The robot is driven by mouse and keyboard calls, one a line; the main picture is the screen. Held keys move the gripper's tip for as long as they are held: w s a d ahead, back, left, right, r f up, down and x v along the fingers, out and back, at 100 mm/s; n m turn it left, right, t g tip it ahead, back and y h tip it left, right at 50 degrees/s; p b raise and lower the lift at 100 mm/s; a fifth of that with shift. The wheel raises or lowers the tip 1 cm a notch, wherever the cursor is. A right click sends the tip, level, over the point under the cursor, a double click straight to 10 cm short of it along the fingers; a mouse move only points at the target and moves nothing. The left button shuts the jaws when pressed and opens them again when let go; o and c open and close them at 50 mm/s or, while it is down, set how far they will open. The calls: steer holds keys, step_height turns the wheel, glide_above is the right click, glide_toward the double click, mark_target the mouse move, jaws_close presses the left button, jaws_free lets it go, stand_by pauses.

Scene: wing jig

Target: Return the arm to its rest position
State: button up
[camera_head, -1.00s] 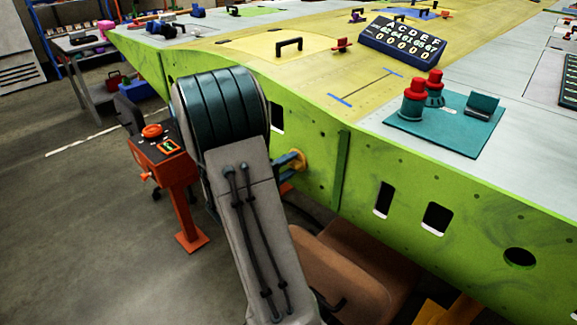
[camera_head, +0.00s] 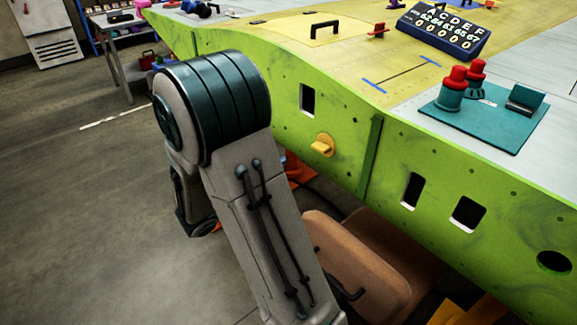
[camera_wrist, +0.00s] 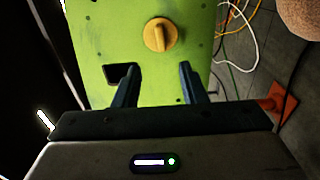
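My gripper (camera_wrist: 156,75) is open in the wrist view. Its two dark blue fingers stand apart with nothing between them. Beyond the fingertips is the green wing panel with a round yellow knob (camera_wrist: 160,35), clear of the fingers. In the head view the same yellow knob (camera_head: 322,145) sits on the green side of the wing jig (camera_head: 290,125), with nothing touching it. My arm stands bent in front of the jig, its large joint raised. The gripper itself is hidden in the head view.
A brown padded seat (camera_head: 350,260) is under the jig. On top are a teal mat (camera_head: 490,135) with red-capped bottles and a number board (camera_head: 440,35). Floor at left is open.

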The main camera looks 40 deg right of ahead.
steer(key=shift+a, duration=0.2)
stand_by(0.3)
steer(key=s+a+r+m+g+y+p, duration=0.1)
steer(key=s+a+r+g+y+p, duration=0.15)
steer(key=s+y, duration=0.3)
steer(key=s+a+r+m+g+y+p, duration=0.1)
steer(key=s+a+r+g+y+p, duration=0.2)
steer(key=s, duration=0.4)
steer(key=a+r+t+y+p, duration=0.6)
steer(key=a+y, duration=0.3)
steer(key=a, duration=0.2)
steer(key=shift+r+n+t, duration=0.35)
steer(key=shift+r+n, duration=0.05)
steer(key=shift+r, duration=0.45)
